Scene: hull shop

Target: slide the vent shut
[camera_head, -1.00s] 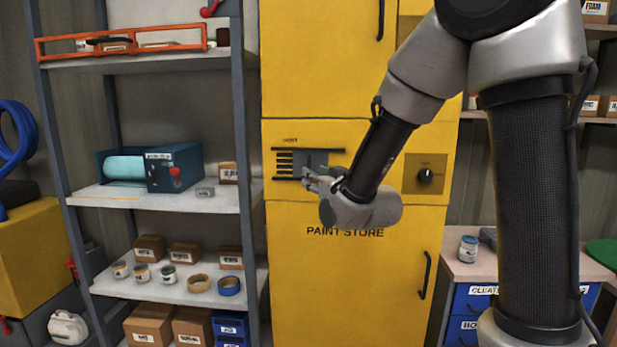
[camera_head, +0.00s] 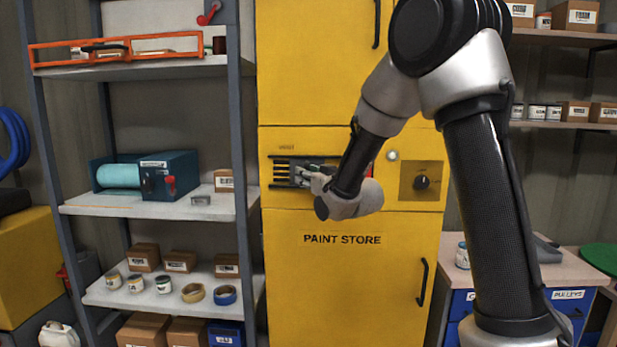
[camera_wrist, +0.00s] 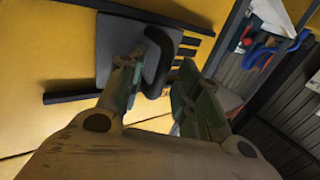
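The vent on the yellow paint store cabinet has dark slots (camera_head: 281,172) showing at its left end. A grey slide plate (camera_wrist: 112,48) sits between two dark rails, beside the slots, which also show in the wrist view (camera_wrist: 192,47). A black handle (camera_wrist: 160,50) stands out from the plate. My gripper (camera_head: 308,178) is at the vent, hiding much of the plate in the head view. In the wrist view my gripper (camera_wrist: 160,70) has its fingers apart, one on either side of the handle. Whether either finger touches the handle is unclear.
A dark knob (camera_head: 421,182) and a pale round light (camera_head: 393,155) are on the cabinet panel right of my arm. A shelf rack (camera_head: 247,130) stands close on the left. A workbench (camera_head: 560,265) with blue drawers is on the right.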

